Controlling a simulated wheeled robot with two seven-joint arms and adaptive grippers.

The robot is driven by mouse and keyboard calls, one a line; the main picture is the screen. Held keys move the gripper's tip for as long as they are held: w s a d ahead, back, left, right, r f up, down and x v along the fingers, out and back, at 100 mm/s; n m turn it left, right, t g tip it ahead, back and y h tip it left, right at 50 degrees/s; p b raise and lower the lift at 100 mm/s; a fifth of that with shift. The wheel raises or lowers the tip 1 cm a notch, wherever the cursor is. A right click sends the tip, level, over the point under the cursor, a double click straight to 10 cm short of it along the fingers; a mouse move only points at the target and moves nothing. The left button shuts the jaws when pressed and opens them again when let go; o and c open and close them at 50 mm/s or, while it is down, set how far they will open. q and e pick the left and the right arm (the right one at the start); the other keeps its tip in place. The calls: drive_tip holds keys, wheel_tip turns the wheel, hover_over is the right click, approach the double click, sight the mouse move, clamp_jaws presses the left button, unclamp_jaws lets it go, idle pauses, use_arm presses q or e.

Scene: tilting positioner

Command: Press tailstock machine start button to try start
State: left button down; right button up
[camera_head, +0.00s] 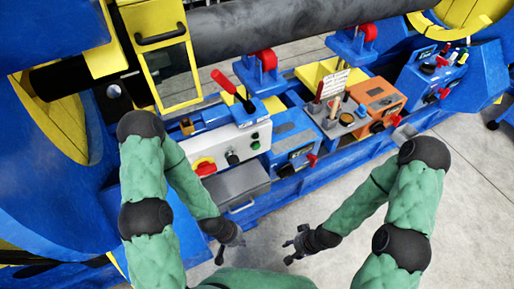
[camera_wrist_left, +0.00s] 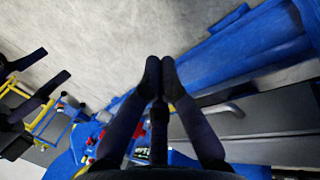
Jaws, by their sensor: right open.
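A white control panel (camera_head: 222,150) faces me on the blue machine, left of centre. It carries a red-and-yellow stop knob (camera_head: 205,167), a black knob (camera_head: 232,157) and small green buttons (camera_head: 255,140). Further right are a blue control box (camera_head: 292,147), an orange box (camera_head: 377,98) and another blue control box (camera_head: 430,75). I cannot tell which one belongs to the tailstock. My left gripper (camera_head: 222,258) hangs low in front of the white panel, apart from it. Its fingers meet, empty, in the left wrist view (camera_wrist_left: 160,66). My right gripper (camera_head: 291,247) is open and empty, away from the boxes.
A grey drawer-like box with a handle (camera_head: 240,190) juts out below the white panel. A red-tipped lever (camera_head: 228,85) rises above it. A large dark shaft (camera_head: 270,25) spans the back on rollers. The grey floor (camera_head: 470,210) at the right is clear.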

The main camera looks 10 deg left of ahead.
sight(257, 147)
idle(0.8)
use_arm(q)
drive_tip(key=w+d+r+n+t+y, duration=0.1)
drive_tip(key=w+n+t, duration=0.15)
drive_tip(key=w, duration=0.25)
drive_tip(key=w+d+r+n+t, duration=0.1)
drive_tip(key=w+r+n+t, duration=0.1)
drive_tip(key=w+n, duration=0.15)
drive_tip(key=w+d+r+n+t, duration=0.3)
drive_tip(key=w+r+n+t, duration=0.2)
drive_tip(key=r+n, duration=0.2)
drive_tip(key=w+d+r+n+t, duration=0.4)
drive_tip(key=w+r+n+t, duration=0.1)
drive_tip(key=r, duration=0.4)
drive_tip(key=shift+w+n, duration=0.6)
drive_tip(key=shift+n, duration=0.4)
drive_tip(key=shift+w+a, duration=0.1)
drive_tip(key=w+a+b, duration=0.1)
drive_tip(key=w+a, duration=0.4)
drive_tip(key=w, duration=0.2)
drive_tip(key=shift+b, duration=0.35)
